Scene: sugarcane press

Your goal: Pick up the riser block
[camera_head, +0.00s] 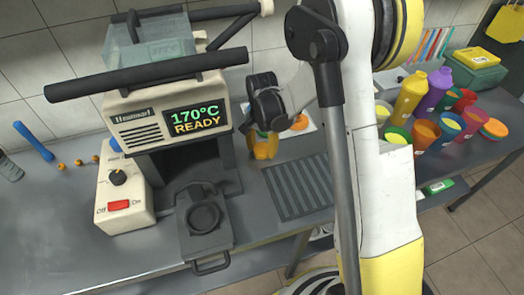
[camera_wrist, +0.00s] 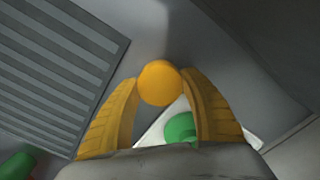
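The riser block (camera_wrist: 160,83) appears to be the orange piece with a round face between my fingertips in the wrist view; no other piece there fits the name better. My gripper (camera_wrist: 160,90) has two yellow ribbed fingers that lean inward and touch its left and right sides. In the head view my gripper (camera_head: 265,148) points down low over the counter, between the press (camera_head: 165,105) and the slotted grate. There the block is hard to tell from the fingers. I cannot tell whether it touches the counter.
The slotted grate (camera_head: 297,188) lies to the right of the press. A white board (camera_head: 313,127) with an orange piece (camera_head: 300,122) lies behind my gripper. A green round thing (camera_wrist: 180,128) shows past my fingers. Bottles and colored cups (camera_head: 425,131) crowd the right.

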